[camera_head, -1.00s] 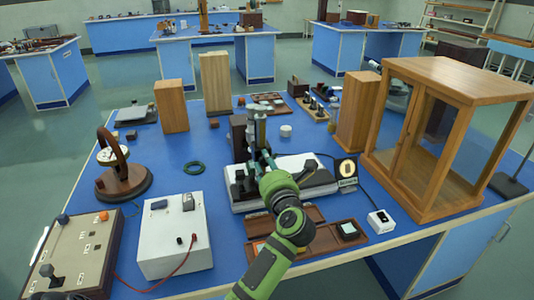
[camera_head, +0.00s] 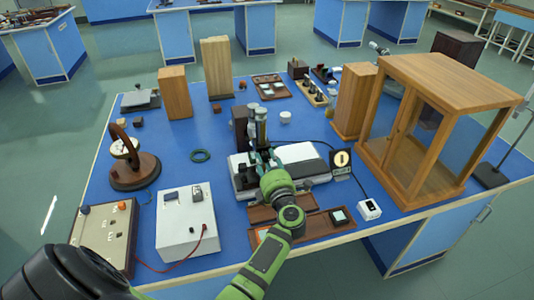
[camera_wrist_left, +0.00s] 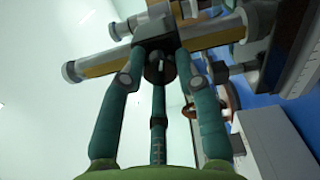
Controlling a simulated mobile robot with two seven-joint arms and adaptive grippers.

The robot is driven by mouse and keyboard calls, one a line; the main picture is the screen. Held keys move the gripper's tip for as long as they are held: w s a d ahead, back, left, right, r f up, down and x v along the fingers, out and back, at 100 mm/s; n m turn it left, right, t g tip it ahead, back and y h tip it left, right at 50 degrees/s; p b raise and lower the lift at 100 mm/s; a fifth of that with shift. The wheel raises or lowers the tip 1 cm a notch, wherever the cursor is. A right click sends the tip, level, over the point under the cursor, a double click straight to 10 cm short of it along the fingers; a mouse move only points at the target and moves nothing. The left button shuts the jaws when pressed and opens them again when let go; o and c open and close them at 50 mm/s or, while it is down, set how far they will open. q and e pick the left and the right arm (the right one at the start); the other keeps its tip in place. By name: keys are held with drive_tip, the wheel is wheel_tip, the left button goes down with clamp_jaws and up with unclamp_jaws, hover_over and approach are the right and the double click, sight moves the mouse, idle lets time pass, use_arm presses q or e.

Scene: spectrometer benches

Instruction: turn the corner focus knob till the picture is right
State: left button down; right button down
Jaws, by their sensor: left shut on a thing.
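An upright grey instrument tube (camera_head: 260,122) stands at the middle of the blue bench, beside a white-and-black base (camera_head: 300,166). My left gripper (camera_head: 262,160) reaches it from the front. In the left wrist view its teal fingers (camera_wrist_left: 160,62) are shut around a small dark round knob (camera_wrist_left: 157,72) under a grey block with crossing tubes. The fingers partly hide the knob. A small dark display (camera_head: 341,162) right of the instrument shows a bright oval with a dark mark inside; its sharpness is too small to tell. My right gripper is not in view.
A wood-and-glass cabinet (camera_head: 440,115) stands at the right. A white box (camera_head: 186,222) with a red lead and a control panel (camera_head: 103,238) are at front left. An open wooden tray (camera_head: 310,228) lies in front. Wooden blocks (camera_head: 174,92) stand behind.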

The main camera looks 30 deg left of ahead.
use_arm(q)
drive_tip(key=shift+s+f+m+p, duration=0.1)
drive_tip(key=shift+f+m+p, duration=0.1)
drive_tip(key=shift+m+p, duration=0.35)
drive_tip(key=c, duration=0.9)
unclamp_jaws()
drive_tip(key=shift+r, duration=0.1)
